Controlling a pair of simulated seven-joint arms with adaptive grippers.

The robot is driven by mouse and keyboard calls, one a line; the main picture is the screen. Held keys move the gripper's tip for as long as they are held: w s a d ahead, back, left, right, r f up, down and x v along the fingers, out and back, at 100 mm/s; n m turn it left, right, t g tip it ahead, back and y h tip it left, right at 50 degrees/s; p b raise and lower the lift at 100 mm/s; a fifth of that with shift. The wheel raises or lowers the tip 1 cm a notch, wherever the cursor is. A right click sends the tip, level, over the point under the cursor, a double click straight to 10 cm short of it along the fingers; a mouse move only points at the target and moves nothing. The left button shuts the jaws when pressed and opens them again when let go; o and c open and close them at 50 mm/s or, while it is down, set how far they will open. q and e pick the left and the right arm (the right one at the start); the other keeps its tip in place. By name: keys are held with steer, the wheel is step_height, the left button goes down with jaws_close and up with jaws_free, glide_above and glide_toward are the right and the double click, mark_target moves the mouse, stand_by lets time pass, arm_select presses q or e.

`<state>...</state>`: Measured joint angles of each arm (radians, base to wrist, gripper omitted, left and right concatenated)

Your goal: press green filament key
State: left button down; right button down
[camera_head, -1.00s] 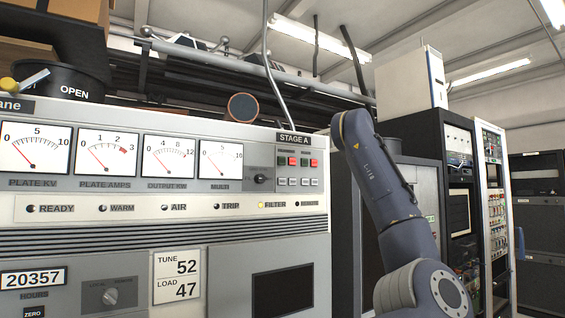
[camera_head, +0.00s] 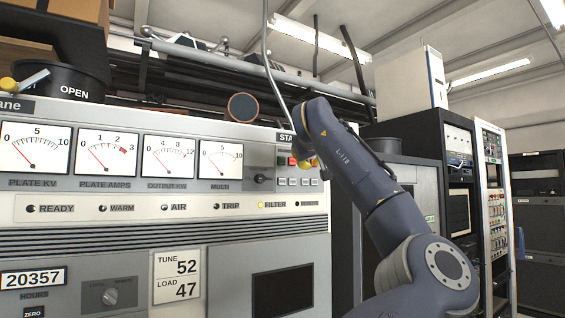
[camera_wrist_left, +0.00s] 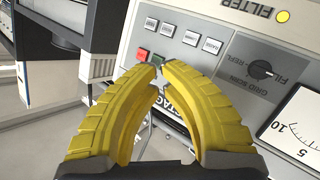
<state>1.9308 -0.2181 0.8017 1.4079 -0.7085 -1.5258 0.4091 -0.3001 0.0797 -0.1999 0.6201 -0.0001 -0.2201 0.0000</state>
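The transmitter's key block has green and red keys above a row of pale keys, under the STAGE A label. In the head view a green key (camera_head: 282,161) shows left of my left gripper (camera_head: 311,162), whose yellow fingers are in front of the block and cover part of it. The left wrist view shows the block upside down, with another green key (camera_wrist_left: 157,60) and a red key (camera_wrist_left: 141,54) just beyond the fingertips. The gripper's fingertips (camera_wrist_left: 160,68) are together and hold nothing. Other coloured keys are hidden behind the fingers. Key lettering is too small to read. Contact cannot be told.
A selector knob (camera_head: 261,179) and the multi meter (camera_head: 221,160) are left of the keys. The amber FILTER lamp (camera_head: 260,205) is lit below. A round-faced cylinder (camera_head: 242,107) stands on the cabinet top. Dark racks (camera_head: 428,135) stand to the right.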

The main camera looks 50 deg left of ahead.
mark_target(282, 161)
arm_select(q)
steer(key=shift+a, duration=0.15)
steer(key=shift+w+a, duration=0.3)
steer(key=shift+a, duration=1.05)
steer(key=shift+w+a, duration=0.35)
steer(key=shift+a, duration=1.05)
steer(key=shift+w+a, duration=0.3)
steer(key=shift+a, duration=1.05)
steer(key=c, duration=2.1)
jaws_free()
jaws_close()
steer(key=shift+a, duration=0.1)
steer(key=shift+w+a, duration=0.1)
steer(key=shift+a, duration=0.3)
